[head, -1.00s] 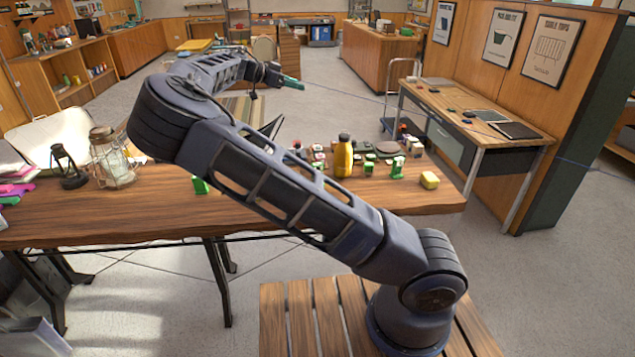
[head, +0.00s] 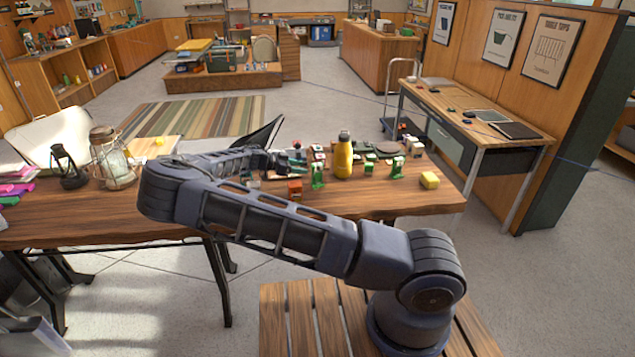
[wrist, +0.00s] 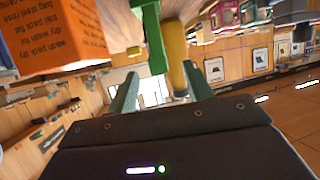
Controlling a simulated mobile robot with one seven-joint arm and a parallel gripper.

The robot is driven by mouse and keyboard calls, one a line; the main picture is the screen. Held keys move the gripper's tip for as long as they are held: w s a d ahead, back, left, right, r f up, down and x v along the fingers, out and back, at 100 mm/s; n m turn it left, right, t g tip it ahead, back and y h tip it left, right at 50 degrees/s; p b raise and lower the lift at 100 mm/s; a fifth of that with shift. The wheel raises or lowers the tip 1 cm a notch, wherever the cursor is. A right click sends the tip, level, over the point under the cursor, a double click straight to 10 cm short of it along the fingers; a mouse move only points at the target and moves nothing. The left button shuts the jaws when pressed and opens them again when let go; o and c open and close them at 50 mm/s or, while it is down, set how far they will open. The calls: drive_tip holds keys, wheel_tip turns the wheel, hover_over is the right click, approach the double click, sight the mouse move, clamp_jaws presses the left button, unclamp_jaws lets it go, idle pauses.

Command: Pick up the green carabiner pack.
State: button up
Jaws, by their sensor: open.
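A green carabiner pack (head: 318,175) stands upright on the wooden table, left of the yellow bottle (head: 343,157). A similar green pack (head: 397,167) stands farther right. The yellow bottle (wrist: 174,60) shows behind that pack.
An orange box (head: 295,190) stands close by the near green pack; it fills the upper left of the wrist view (wrist: 65,35). A yellow block (head: 429,180) lies at the right. Lanterns (head: 112,160) stand at the left. The table's front edge is fairly clear.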

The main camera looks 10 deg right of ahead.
sight(321, 170)
drive_tip(key=x, duration=1)
drive_tip(key=shift+s+d+r, duration=0.1)
drive_tip(key=shift+s+d, duration=0.05)
drive_tip(key=shift+d, duration=0.2)
clamp_jaws()
wheel_tip(321, 170, up, 20)
idle(0.5)
